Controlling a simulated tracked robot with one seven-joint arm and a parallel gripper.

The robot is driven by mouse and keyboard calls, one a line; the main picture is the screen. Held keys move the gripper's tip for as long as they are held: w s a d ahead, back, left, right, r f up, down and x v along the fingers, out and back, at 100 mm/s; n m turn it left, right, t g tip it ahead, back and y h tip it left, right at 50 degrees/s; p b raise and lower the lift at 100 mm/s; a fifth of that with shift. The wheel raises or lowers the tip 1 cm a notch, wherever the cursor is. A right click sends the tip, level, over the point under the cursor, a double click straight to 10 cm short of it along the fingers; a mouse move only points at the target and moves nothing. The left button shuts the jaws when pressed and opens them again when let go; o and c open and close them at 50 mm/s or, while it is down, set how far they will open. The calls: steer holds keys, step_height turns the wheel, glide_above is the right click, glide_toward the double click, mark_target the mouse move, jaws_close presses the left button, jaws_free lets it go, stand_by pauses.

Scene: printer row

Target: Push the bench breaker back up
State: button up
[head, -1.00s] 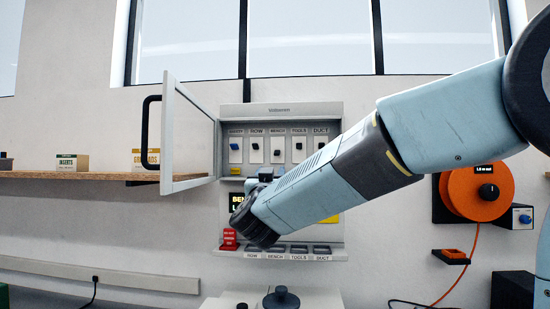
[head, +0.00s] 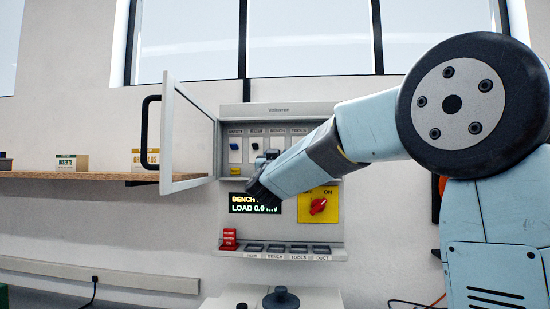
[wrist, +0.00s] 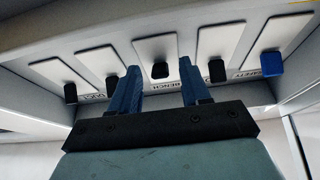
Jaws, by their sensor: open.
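My gripper (head: 256,180) is in front of the switch row and hides the bench breaker in the head view. In the wrist view, which is upside down, my open gripper (wrist: 157,85) has one finger on each side of the black bench breaker toggle (wrist: 160,70). I cannot tell whether it touches the toggle. The bench toggle sits a little out of line with its neighbours. The display (head: 252,204) reads BENCH, partly hidden, and LOAD 0.0 kW.
The tools toggle (wrist: 113,82) and row toggle (wrist: 217,70) stand close beside the fingers. The blue safety toggle (wrist: 270,63) is farther right. A red rotary switch (head: 318,206) is below the switch row. The open door (head: 188,130) stands out at left.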

steer(key=shift+w+r, duration=0.1)
steer(key=shift+w, duration=0.05)
jaws_close()
stand_by(0.4)
